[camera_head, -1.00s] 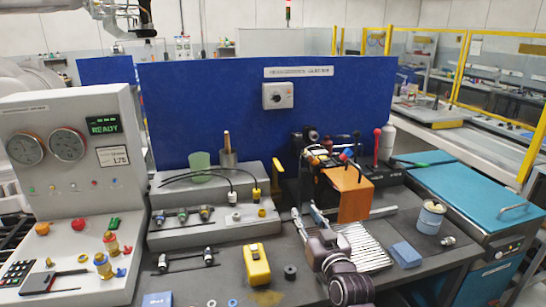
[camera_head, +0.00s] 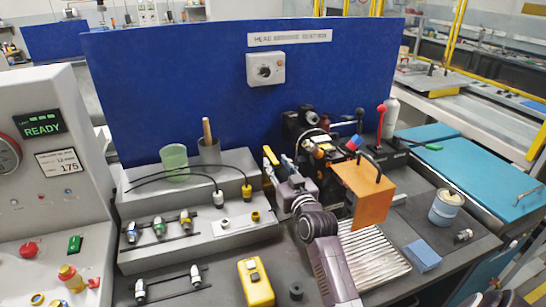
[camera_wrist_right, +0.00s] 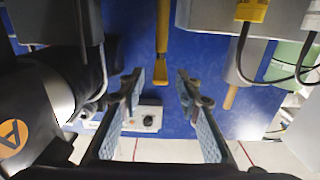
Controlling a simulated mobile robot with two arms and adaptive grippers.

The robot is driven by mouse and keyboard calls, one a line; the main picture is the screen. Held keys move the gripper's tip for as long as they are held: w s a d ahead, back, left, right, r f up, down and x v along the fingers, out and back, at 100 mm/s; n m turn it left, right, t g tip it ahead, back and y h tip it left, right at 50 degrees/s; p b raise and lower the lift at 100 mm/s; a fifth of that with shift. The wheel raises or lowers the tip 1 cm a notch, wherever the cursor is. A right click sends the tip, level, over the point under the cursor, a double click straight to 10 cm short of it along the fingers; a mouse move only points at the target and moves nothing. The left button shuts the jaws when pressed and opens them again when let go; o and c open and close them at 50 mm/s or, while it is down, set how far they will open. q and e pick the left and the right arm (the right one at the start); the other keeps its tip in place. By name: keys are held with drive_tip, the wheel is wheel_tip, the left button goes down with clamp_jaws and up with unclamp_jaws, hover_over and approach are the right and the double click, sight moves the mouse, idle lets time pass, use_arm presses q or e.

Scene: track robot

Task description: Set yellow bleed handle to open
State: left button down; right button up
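The yellow bleed handle (camera_head: 269,155) stands at the right end of the grey stepped stand, left of the machine with the orange guard. In the right wrist view the yellow handle (camera_wrist_right: 161,40) comes down from the top edge, and its end lies between my right fingertips. My right gripper (camera_head: 279,168) is at the handle in the head view, partly covering it. Its fingers (camera_wrist_right: 160,80) are open in the wrist view, with a gap on both sides of the handle. My left gripper is not in view.
The orange guard (camera_head: 362,195) and a red-knobbed lever (camera_head: 381,110) are close right of my right gripper. Black cables with a yellow plug (camera_head: 247,191) lie on the stepped stand (camera_head: 200,235) to the left. A blue panel (camera_head: 200,90) rises behind.

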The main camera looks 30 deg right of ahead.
sight(273, 158)
drive_tip(key=x, duration=0.2)
drive_tip(key=shift+w, duration=0.35)
drive_tip(key=shift+w+d, duration=0.1)
drive_tip(key=shift+w, duration=0.25)
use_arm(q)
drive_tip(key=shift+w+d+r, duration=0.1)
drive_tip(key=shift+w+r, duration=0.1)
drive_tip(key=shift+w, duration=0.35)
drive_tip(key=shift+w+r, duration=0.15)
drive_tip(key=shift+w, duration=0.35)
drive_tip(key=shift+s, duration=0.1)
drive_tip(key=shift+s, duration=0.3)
use_arm(e)
clamp_jaws()
drive_tip(key=shift+f, duration=0.1)
